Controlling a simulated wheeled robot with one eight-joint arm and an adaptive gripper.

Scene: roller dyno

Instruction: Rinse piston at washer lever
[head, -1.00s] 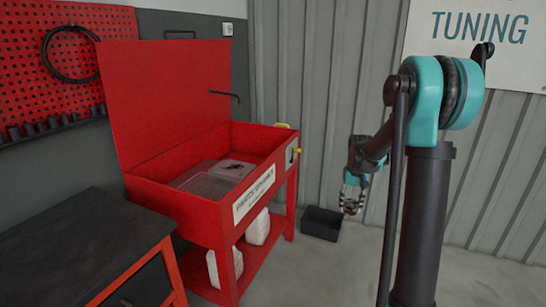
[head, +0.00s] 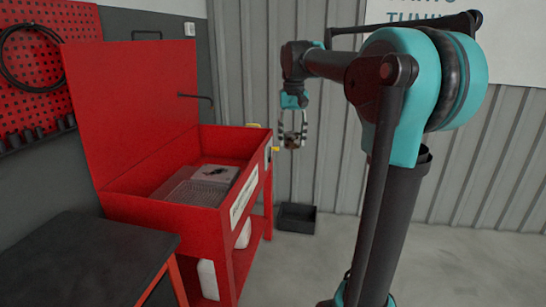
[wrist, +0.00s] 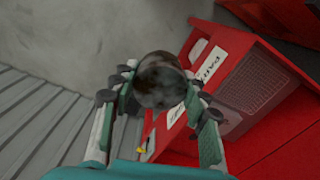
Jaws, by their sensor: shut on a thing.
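The piston (wrist: 160,80) is a dark, dirty cylinder held between the fingers of my gripper (wrist: 160,98) in the wrist view. In the head view my gripper (head: 293,141) points down, shut on the piston, just right of the red parts washer (head: 215,177) and a little above its rim height. The washer's lid stands up, and its basin holds a wire basket and a grey plate with a small dark item. A yellow lever (head: 275,149) sits on the washer's right end; it also shows in the wrist view (wrist: 140,150). A dark spout hangs over the back of the basin.
A black bin (head: 296,218) stands on the floor below my gripper. A dark-topped bench (head: 90,255) is at the front left. White jugs (head: 207,278) sit on the washer's lower shelf. A corrugated wall closes off the back.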

